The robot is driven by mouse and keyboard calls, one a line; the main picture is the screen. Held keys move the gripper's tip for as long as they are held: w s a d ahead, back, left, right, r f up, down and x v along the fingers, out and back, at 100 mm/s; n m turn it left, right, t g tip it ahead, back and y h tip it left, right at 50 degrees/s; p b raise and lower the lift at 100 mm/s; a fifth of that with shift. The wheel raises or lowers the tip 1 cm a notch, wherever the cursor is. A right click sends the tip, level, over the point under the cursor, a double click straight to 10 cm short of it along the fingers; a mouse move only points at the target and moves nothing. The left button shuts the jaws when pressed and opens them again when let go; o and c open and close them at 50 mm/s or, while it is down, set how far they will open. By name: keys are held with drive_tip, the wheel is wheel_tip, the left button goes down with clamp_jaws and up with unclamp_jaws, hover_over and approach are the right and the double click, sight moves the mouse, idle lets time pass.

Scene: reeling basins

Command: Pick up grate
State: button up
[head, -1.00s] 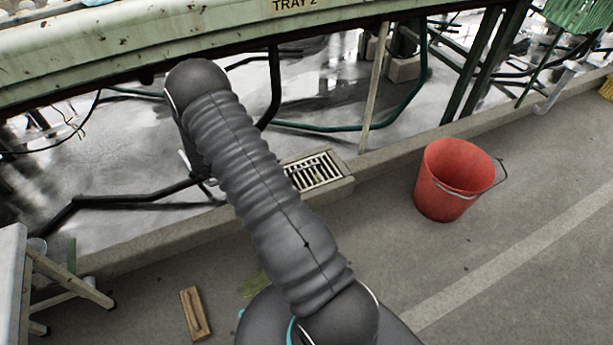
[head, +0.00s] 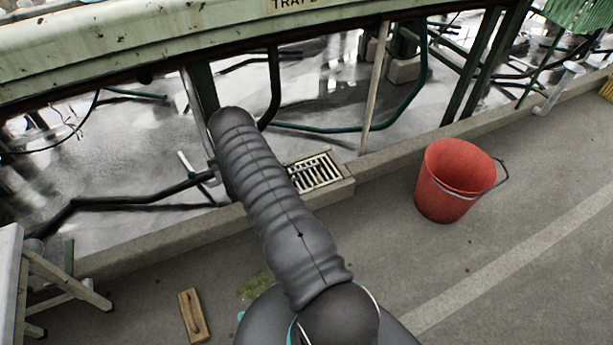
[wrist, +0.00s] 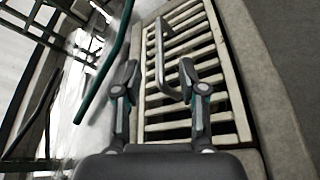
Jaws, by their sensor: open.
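The grate (head: 317,172) is a pale, slotted metal drain cover set beside the kerb, just right of my arm in the head view. In the wrist view the grate (wrist: 190,58) fills the middle, with light bars and dark slots. A raised grey metal bar, like a handle (wrist: 160,65), stands on its left part. My gripper (wrist: 157,82) is open, its two fingers apart on either side of the handle's near end in the picture. I cannot tell the height left between fingers and handle. In the head view my arm hides the gripper.
A red bucket (head: 455,182) stands on the paving to the right. A concrete kerb (head: 400,152) runs beside the grate. A green tray bench (head: 140,48) spans above, with pipes and legs (head: 470,80) below. A wooden block (head: 194,316) lies at lower left.

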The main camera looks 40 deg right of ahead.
sight(304, 169)
drive_tip(key=shift+x, duration=3.15)
clamp_jaws()
drive_tip(key=shift+r, duration=0.15)
